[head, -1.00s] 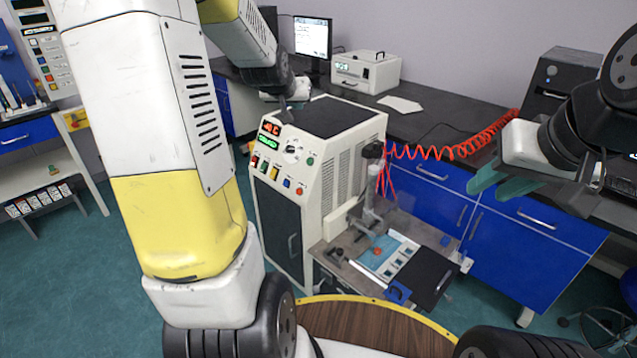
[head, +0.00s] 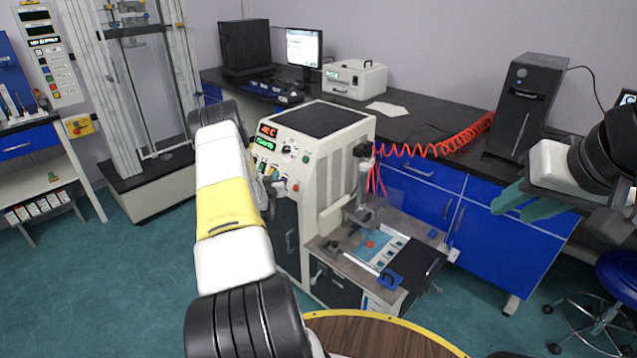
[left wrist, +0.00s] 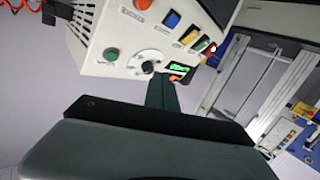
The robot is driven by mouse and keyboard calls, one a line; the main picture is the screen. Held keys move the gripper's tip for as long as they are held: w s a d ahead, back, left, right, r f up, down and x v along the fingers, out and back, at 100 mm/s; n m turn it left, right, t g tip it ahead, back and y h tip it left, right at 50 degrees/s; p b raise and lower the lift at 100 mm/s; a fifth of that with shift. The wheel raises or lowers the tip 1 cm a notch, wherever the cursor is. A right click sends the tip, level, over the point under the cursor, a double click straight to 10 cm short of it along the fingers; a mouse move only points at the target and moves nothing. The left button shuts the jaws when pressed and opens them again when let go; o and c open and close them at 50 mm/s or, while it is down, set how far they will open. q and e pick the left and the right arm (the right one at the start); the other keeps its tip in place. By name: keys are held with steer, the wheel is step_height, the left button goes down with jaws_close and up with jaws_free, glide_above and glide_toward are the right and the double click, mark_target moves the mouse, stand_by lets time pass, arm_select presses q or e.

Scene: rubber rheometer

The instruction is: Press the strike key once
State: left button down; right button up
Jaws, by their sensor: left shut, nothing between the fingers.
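The cream rheometer cabinet (head: 325,120) has a sloped front panel with a lit red and green display (head: 267,135), a dial and a row of coloured keys. In the left wrist view, the keys include a blue key (left wrist: 172,19), a yellow key (left wrist: 190,35) and a green key (left wrist: 203,44). I cannot read which is the strike key. My left gripper (head: 275,186) is partly hidden by its arm, close in front of the panel. Its shut dark green fingers (left wrist: 162,92) point toward the display and dial. Contact cannot be seen. My right gripper (head: 524,199) is open and empty at the right.
A press table (head: 325,247) with a blue mat adjoins the cabinet's right side. A red coiled hose (head: 440,150) runs to the dark bench at the back. A tall test frame (head: 110,110) stands at the left. Open teal floor lies left of my arm.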

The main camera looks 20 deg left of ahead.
mark_target(295, 188)
arm_select(q)
steer(key=shift+n+t+y, duration=0.3)
steer(key=shift+y, duration=0.1)
steer(key=s+f, duration=0.2)
steer(key=f, duration=0.2)
steer(key=shift+s+f, duration=0.2)
steer(key=shift+s, duration=0.2)
steer(key=shift+w+d+f, duration=0.5)
steer(key=shift+w+f, duration=0.15)
steer(key=shift+w, duration=0.55)
steer(key=shift+w+d+f, duration=0.55)
steer(key=shift+w+f, duration=0.15)
steer(key=shift+w, duration=0.5)
steer(key=shift+w+d+f, duration=0.5)
steer(key=shift+w+f, duration=0.15)
steer(key=shift+w, duration=0.55)
steer(key=shift+w, duration=0.1)
steer(key=shift+w+d+f, duration=0.15)
steer(key=shift+w+f, duration=0.05)
steer(key=shift+w, duration=0.05)
